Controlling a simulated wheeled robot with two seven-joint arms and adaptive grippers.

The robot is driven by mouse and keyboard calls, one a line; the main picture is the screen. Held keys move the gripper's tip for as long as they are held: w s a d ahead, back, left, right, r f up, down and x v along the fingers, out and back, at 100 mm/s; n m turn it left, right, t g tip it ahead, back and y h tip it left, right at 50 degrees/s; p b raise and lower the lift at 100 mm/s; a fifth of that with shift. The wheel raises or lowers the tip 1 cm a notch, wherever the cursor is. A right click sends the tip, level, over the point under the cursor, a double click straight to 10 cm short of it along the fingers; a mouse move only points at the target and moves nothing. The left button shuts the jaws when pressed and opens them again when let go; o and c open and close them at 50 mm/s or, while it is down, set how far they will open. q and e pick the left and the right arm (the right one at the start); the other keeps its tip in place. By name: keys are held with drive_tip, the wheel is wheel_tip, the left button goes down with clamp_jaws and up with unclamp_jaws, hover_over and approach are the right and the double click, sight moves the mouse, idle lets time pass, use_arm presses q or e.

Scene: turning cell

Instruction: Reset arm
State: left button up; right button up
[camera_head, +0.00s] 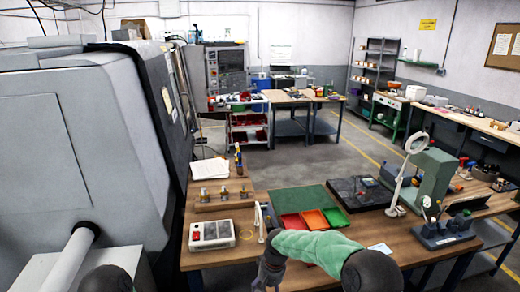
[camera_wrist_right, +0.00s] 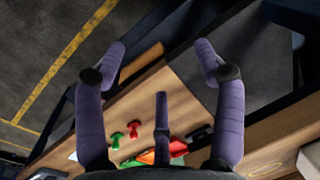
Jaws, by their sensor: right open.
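My right arm (camera_head: 310,250), with a green sleeve and black joints, reaches over the front edge of the wooden workbench (camera_head: 190,262) in the head view. My right gripper (camera_head: 268,279) is dark and low at the bottom edge there, partly cut off. In the right wrist view my right gripper (camera_wrist_right: 162,50) has its purple fingers spread wide, with nothing between them. Below and beyond the fingers are the bench top, its edge and the floor. Only a black joint of my left arm (camera_head: 105,280) shows at the lower left; the left gripper is not in view.
Red, orange and green trays (camera_head: 312,220) lie just beyond my right arm. A white control box (camera_head: 211,234) is left of it. A magnifier lamp (camera_head: 404,180) and green press (camera_head: 434,180) stand right. A large grey machine (camera_head: 70,150) fills the left. Floor behind is open.

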drive_tip(key=s+d+f+y+b, duration=0.1)
drive_tip(key=s+f+b, duration=0.25)
drive_tip(key=f, duration=0.55)
drive_tip(key=s+d+f+m+b, duration=0.1)
drive_tip(key=s+d+f+b, duration=0.15)
drive_tip(key=s+f, duration=0.45)
drive_tip(key=s+d+f+y+b, duration=0.1)
drive_tip(key=s+f+b, duration=0.25)
drive_tip(key=f, duration=0.75)
use_arm(q)
wheel_tip(320, 180, down, 20)
drive_tip(key=b, duration=0.9)
use_arm(e)
drive_tip(key=s+d+f+m, duration=0.2)
drive_tip(key=s+d+f, duration=0.1)
drive_tip(key=s+f, duration=1)
drive_tip(key=s, duration=0.3)
drive_tip(key=shift+f+m+t, duration=0.2)
drive_tip(key=shift+m+t, duration=0.1)
drive_tip(key=shift+t, duration=0.1)
